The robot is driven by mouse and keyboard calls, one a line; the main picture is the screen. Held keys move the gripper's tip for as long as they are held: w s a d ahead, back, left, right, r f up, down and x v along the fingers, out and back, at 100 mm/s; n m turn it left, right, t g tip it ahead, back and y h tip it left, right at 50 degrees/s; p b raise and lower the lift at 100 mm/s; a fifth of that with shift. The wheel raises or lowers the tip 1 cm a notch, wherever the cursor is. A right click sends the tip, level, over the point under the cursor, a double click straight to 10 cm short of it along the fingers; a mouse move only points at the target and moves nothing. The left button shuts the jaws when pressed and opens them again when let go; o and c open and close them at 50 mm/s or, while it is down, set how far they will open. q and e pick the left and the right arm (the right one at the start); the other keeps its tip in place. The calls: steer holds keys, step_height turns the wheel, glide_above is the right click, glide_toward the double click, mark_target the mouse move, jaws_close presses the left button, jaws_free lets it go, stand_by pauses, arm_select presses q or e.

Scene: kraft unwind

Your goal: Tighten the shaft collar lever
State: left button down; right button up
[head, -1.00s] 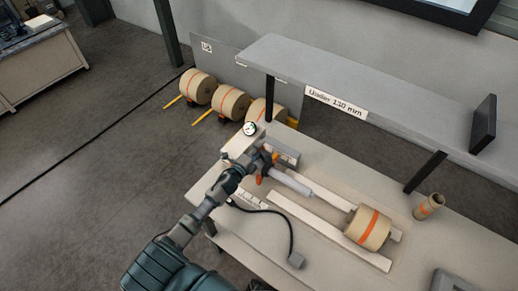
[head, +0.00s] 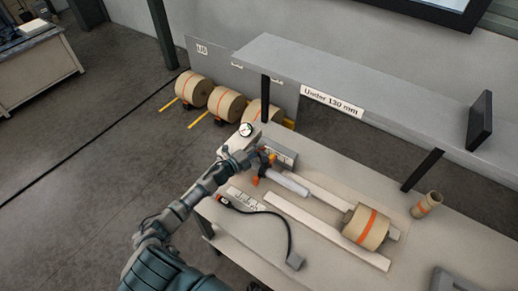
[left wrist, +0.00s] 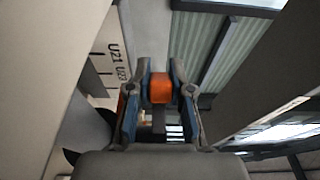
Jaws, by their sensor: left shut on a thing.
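The shaft (head: 289,184) lies along the workbench, a pale cylinder with its left end by the grey block (head: 279,152). An orange lever part (head: 256,181) shows at that end, beside my left gripper (head: 257,163). In the left wrist view, the orange lever (left wrist: 160,88) sits between the two fingers of my left gripper (left wrist: 158,92), which are shut on it. The collar itself is mostly hidden behind the gripper. My right gripper is not in view.
A kraft roll (head: 366,228) with an orange band sits at the right on the bench, near a small cardboard core (head: 426,204). A gauge (head: 246,130) stands behind my gripper. A black cable (head: 285,222) curves over the bench front. A shelf (head: 370,85) overhangs the back.

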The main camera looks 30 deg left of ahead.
arm_select(q)
steer(key=c, duration=1)
jaws_free()
steer(key=shift+f, duration=0.3)
steer(key=shift+c, duration=0.2)
steer(key=shift+r, duration=0.1)
steer(key=v, duration=1.2)
steer(key=shift+c, duration=0.3)
